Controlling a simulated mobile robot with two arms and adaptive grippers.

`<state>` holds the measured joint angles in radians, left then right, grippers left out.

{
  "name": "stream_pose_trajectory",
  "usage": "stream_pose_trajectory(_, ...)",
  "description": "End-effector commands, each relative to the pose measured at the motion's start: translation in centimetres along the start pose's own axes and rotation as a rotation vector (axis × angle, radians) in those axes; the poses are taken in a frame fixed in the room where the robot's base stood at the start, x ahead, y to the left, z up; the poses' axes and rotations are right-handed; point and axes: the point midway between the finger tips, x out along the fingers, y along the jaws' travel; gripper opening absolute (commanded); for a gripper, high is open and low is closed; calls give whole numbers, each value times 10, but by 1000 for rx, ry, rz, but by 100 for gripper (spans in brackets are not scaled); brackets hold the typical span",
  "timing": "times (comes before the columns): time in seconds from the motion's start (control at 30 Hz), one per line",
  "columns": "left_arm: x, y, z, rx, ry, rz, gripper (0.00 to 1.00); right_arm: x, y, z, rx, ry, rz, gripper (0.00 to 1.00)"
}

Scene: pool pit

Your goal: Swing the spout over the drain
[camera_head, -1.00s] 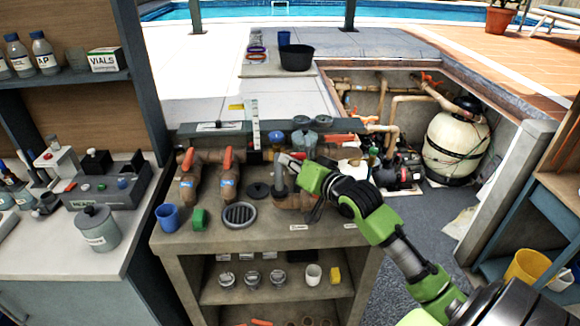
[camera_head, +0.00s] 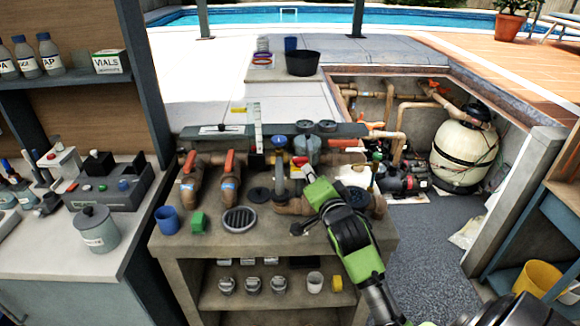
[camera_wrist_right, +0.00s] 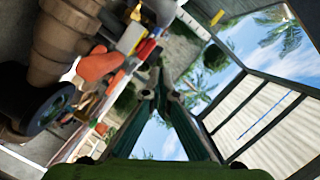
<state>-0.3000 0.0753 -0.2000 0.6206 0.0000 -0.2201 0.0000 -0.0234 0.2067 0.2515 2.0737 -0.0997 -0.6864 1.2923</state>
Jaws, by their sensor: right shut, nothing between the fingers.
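The grey upright spout (camera_head: 280,178) stands on the bench top with a blue piece above it. A round dark drain grate (camera_head: 239,219) lies in the bench top, to the front left of the spout. My right gripper (camera_head: 303,170) is just right of the spout, shut with nothing in it. I cannot tell whether it touches the spout. In the right wrist view its dark fingers (camera_wrist_right: 150,88) meet against trees and sky. The spout cannot be made out there for sure. My left gripper is not in view.
Brown pipes with red-orange valve handles (camera_head: 229,160) stand left of the spout. A grey lidded canister (camera_head: 307,150) stands behind the gripper.

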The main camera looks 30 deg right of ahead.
Motion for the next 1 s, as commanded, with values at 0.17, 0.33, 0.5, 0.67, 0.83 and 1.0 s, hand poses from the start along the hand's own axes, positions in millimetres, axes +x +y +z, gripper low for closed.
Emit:
stream_pose_trajectory(0.17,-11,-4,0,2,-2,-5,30,34,-3,-2,-3,0,0,0)
stream_pose_trajectory(0.33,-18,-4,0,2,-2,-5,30,62,-3,-1,-3,-1,-1,0)
stream_pose_trajectory(0.5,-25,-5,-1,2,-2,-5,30,78,-2,15,1,-5,2,0)
stream_pose_trajectory(0.67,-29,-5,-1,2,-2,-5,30,82,-2,31,-1,-1,-1,0)
stream_pose_trajectory(0.83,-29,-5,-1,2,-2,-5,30,83,0,39,-2,-1,-1,0)
stream_pose_trajectory(1.0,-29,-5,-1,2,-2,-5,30,83,0,39,-2,-1,-1,0)
